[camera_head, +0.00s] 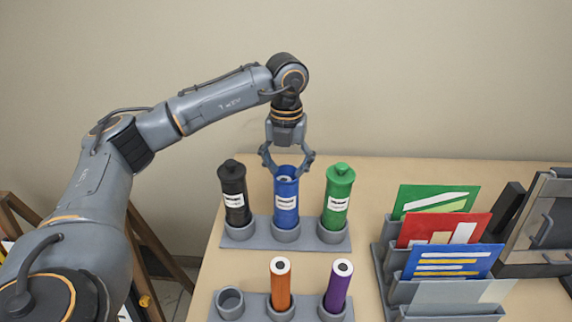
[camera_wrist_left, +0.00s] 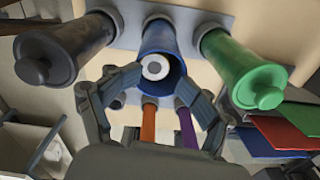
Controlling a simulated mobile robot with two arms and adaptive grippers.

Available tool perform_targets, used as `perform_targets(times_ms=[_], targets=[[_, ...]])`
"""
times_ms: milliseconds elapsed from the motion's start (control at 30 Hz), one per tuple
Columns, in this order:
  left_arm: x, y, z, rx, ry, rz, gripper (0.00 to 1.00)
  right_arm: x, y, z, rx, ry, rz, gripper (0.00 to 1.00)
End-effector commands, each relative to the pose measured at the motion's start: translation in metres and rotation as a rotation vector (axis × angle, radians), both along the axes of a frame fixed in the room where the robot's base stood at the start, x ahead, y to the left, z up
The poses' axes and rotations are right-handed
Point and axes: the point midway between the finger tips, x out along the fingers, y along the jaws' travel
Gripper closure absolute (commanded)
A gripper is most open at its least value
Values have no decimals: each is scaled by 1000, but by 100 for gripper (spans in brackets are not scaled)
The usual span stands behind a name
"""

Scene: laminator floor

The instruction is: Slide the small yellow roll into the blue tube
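The blue tube (camera_head: 286,206) stands upright and uncapped in the middle cup of the rear rack; it also shows in the left wrist view (camera_wrist_left: 160,38). A pale round roll end with a dark centre (camera_wrist_left: 155,67) sits inside its mouth. I cannot see this roll's side, so its yellow colour does not show. My left gripper (camera_head: 287,170) is over the tube's mouth. In the left wrist view its fingers (camera_wrist_left: 158,82) are spread apart, one on each side of the mouth. Whether they touch the rim is unclear. My right gripper is not in view.
Capped black (camera_head: 233,190) and green (camera_head: 338,192) tubes flank the blue one closely. The front rack holds an empty cup (camera_head: 230,301), an orange roll (camera_head: 280,285) and a purple roll (camera_head: 338,288). A grey folder sorter (camera_head: 392,270) stands at right.

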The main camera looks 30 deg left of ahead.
Motion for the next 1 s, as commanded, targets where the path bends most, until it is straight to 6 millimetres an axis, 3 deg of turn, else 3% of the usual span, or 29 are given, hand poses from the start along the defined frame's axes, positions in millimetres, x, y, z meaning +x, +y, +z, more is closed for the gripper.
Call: perform_targets(times_ms=[633, 767, 1000], targets=[[0, 1, 4, 3, 3, 1, 39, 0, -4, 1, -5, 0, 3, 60], [1, 1, 23, 3, -2, 2, 39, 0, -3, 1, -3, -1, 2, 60], [1, 0, 80, 2, -7, 1, 39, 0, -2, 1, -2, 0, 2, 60]])
